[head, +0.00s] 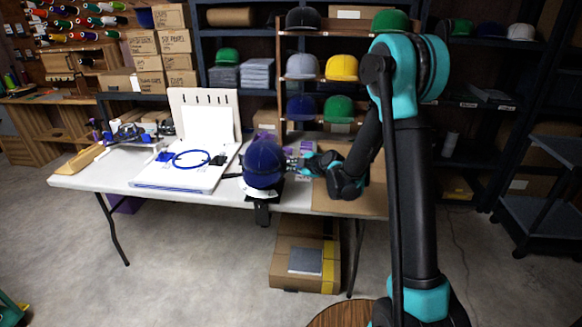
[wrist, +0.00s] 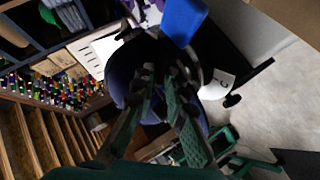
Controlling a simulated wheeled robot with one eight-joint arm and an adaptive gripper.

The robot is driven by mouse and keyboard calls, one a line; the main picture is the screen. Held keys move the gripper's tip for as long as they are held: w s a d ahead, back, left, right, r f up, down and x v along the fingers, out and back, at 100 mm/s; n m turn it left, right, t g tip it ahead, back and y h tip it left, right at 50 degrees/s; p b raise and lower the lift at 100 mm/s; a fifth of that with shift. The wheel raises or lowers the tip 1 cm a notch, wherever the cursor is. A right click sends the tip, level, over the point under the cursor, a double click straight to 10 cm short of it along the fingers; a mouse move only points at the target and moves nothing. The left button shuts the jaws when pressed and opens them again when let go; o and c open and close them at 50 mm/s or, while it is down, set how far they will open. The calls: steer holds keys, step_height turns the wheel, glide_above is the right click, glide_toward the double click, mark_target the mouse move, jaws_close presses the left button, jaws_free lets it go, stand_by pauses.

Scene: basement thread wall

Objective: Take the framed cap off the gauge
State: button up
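The navy framed cap (head: 264,160) sits at the table's front edge, on the gauge. A white band shows below its crown, and the gauge's black bracket (head: 262,212) hangs below the edge. My gripper (head: 297,161) is just right of the cap, at about its height. In the wrist view, the fingers (wrist: 161,76) reach towards the dark navy cap (wrist: 121,82), their tips close together in front of it. I cannot tell whether the tips hold the cap's frame. A white part with a letter (wrist: 218,88) shows right of the fingers. The cap hides most of the gauge.
On the table (head: 75,181), a white board with a blue ring (head: 191,158) lies left of the cap, with an upright white panel (head: 205,115) behind it. A cardboard sheet (head: 345,205) lies right. Cap shelves stand behind. The floor in front is mostly clear.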

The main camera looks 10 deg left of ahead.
steer(key=shift+w+a+f, duration=0.25)
steer(key=shift+w+a, duration=0.05)
steer(key=shift+w, duration=0.05)
jaws_close()
step_height(320, 180, up, 6)
steer(key=s, duration=0.1)
stand_by(0.9)
